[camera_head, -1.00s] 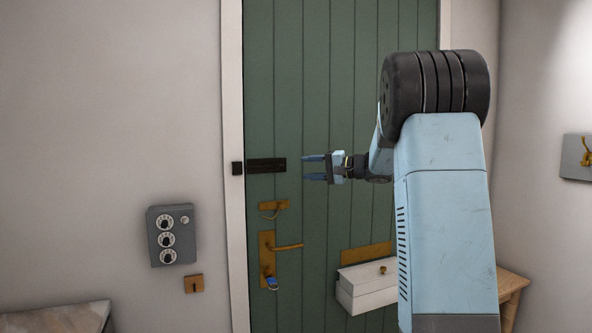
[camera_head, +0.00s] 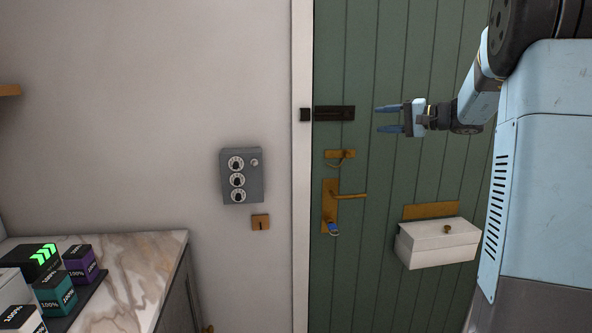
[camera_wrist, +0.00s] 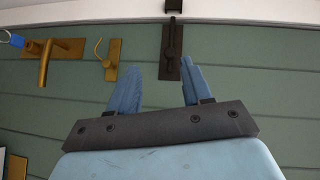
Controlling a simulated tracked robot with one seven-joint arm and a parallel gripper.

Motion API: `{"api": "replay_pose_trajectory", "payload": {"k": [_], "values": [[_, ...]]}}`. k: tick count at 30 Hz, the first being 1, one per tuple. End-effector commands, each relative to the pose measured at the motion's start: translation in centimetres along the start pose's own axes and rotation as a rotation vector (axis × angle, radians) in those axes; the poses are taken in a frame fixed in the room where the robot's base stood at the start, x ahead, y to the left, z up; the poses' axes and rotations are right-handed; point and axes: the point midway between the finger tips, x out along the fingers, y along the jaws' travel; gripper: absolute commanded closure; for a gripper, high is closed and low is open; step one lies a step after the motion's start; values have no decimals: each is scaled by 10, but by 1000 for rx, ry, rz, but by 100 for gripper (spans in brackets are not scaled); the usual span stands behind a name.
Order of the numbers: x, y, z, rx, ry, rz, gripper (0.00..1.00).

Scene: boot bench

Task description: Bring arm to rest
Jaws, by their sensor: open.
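My gripper (camera_head: 388,118) is open and empty in the head view, its blue fingers pointing left in front of the green door (camera_head: 400,60). The dark bolt (camera_head: 334,113) on the door lies to the left of the fingertips, with a gap between them. In the wrist view my gripper (camera_wrist: 158,85) shows both fingers apart with nothing between them. The bolt also shows in the wrist view (camera_wrist: 171,50), beyond the fingers. My arm reaches in from the right of the head view.
Below the bolt are a brass latch (camera_head: 341,154) and a brass handle (camera_head: 348,196) with a blue-tagged key (camera_head: 334,229). A white box (camera_head: 438,243) is at lower right. A grey dial box (camera_head: 241,176) hangs on the wall. A marble counter (camera_head: 140,268) holds several small boxes.

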Motion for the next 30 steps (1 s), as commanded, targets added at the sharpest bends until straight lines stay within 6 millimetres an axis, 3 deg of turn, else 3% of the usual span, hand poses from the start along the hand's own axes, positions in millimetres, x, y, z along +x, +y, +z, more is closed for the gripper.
{"api": "replay_pose_trajectory", "payload": {"k": [7,15,21,30], "values": [[3,-3,105,-36,-131,228,51],[-18,15,208,-130,-226,498,51],[-47,36,271,-237,-259,691,51],[-101,71,338,-456,-246,954,51]]}}
